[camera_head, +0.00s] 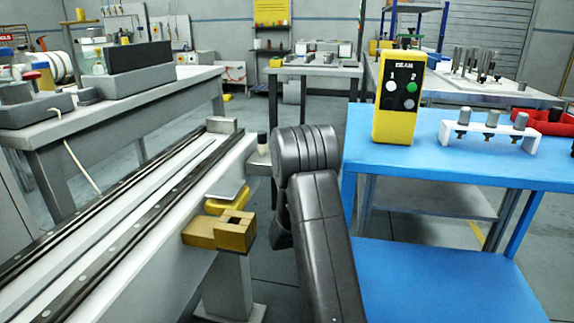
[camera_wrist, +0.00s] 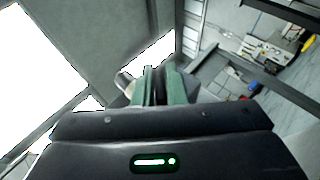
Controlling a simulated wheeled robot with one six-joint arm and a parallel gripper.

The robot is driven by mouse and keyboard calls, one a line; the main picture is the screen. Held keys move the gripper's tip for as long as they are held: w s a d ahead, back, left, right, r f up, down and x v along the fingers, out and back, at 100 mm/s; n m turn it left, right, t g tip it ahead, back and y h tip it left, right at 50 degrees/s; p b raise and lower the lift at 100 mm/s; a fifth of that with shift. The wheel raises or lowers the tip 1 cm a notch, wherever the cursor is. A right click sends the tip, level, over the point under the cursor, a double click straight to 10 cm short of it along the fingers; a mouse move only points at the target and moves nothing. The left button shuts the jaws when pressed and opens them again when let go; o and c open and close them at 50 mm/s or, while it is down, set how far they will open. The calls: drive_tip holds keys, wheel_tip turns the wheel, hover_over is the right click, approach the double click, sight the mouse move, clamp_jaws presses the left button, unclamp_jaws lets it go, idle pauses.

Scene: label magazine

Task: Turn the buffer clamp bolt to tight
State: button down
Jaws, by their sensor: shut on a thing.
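My arm reaches forward beside the long rail bench (camera_head: 150,215), and its dark wrist joint hides my gripper in the head view. In the wrist view my gripper (camera_wrist: 156,72) shows its two green-grey fingers close together. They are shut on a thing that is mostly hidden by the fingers. A pale rounded end (camera_wrist: 123,82) shows just left of the fingers, and grey shows on their right. This looks like the buffer clamp bolt, but its head and how far it is turned cannot be made out.
A yellow bracket (camera_head: 220,231) sticks out from the rail bench, left of my arm. A blue table (camera_head: 440,170) stands close on the right, with a yellow switch box (camera_head: 398,95) and a white rack (camera_head: 490,132). A grey bench (camera_head: 130,90) stands at the back left.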

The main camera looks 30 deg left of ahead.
drive_tip(key=m+h+p, duration=0.1)
drive_tip(key=m+h, duration=0.2)
drive_tip(key=h, duration=0.1)
drive_tip(key=shift+g+p, duration=0.4)
drive_tip(key=shift+m+g+h+p, duration=0.3)
drive_tip(key=shift+m+h, duration=0.1)
drive_tip(key=shift+h, duration=0.1)
drive_tip(key=shift+f, duration=0.15)
drive_tip(key=c, duration=1.5)
unclamp_jaws()
drive_tip(key=p+v, duration=0.1)
drive_tip(key=v, duration=1.2)
drive_tip(key=shift+s+d, duration=0.25)
drive_tip(key=shift+s, duration=0.1)
